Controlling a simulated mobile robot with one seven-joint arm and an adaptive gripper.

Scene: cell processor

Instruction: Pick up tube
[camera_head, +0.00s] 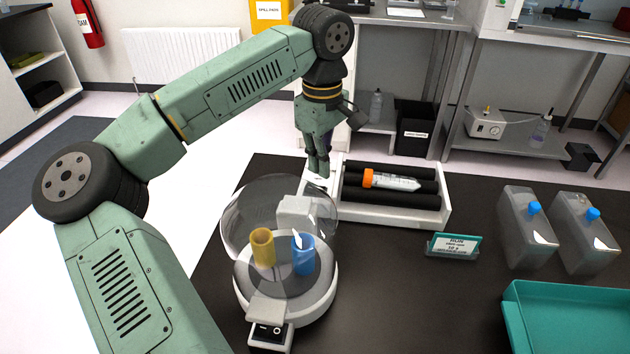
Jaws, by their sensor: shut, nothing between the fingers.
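A clear conical tube (396,181) with an orange cap (368,177) lies on its side across the black rollers of a white roller rack (437,222). The cap points left. My gripper (318,172) is shut and empty. It points down at the left end of the rack, to the left of the tube and apart from it in the picture. Its exact height above the rack is hard to tell.
A round centrifuge (243,308) with a raised clear lid holds a yellow cup (263,247) and a blue cup (303,256). A small sign (453,246), two grey bottles (527,235) with blue caps and a teal tray (570,318) stand right. Dark table between is bare.

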